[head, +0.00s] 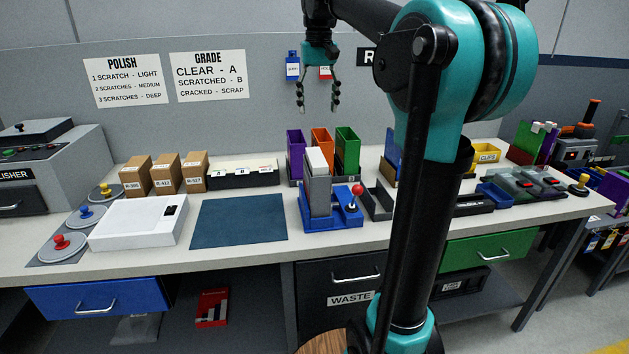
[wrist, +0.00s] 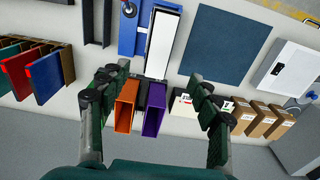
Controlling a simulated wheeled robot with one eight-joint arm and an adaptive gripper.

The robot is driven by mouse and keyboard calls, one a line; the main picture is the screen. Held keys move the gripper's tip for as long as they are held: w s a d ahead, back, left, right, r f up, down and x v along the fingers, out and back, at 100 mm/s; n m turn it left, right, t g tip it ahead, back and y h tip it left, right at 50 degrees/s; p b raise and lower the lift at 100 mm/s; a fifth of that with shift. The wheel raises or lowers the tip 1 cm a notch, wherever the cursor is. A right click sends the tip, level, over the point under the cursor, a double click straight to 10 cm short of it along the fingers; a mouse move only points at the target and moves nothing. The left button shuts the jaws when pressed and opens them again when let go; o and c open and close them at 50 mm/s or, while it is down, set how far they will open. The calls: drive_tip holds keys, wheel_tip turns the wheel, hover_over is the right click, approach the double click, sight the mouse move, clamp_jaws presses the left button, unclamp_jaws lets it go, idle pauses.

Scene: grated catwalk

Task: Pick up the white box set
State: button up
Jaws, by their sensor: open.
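A white block (head: 317,160) stands upright in a grey holder (head: 318,195) on a blue base with a red-knobbed lever, mid-table. Its long white top also shows in the wrist view (wrist: 162,45). A separate flat white box-shaped device (head: 140,223) with a small dark display lies to the left; it also shows in the wrist view (wrist: 290,68). I cannot tell which one the task names. My gripper (head: 318,106) is open and empty, high above the back of the table, pointing down. In the wrist view its fingers (wrist: 155,82) spread above the orange and purple bins.
Purple (head: 295,155), orange (head: 321,150) and green (head: 347,150) bins stand behind the holder. A blue mat (head: 238,222) lies clear to its left. Brown boxes (head: 165,172) and a labelled divider tray (head: 243,175) stand further back. A dark tray (head: 378,203) is right of the holder.

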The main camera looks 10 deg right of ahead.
sight(316, 156)
drive_tip(key=f, duration=1)
drive_tip(key=w+f, duration=0.1)
drive_tip(key=f, duration=0.4)
drive_tip(key=shift+a, duration=0.1)
clamp_jaws()
idle(0.4)
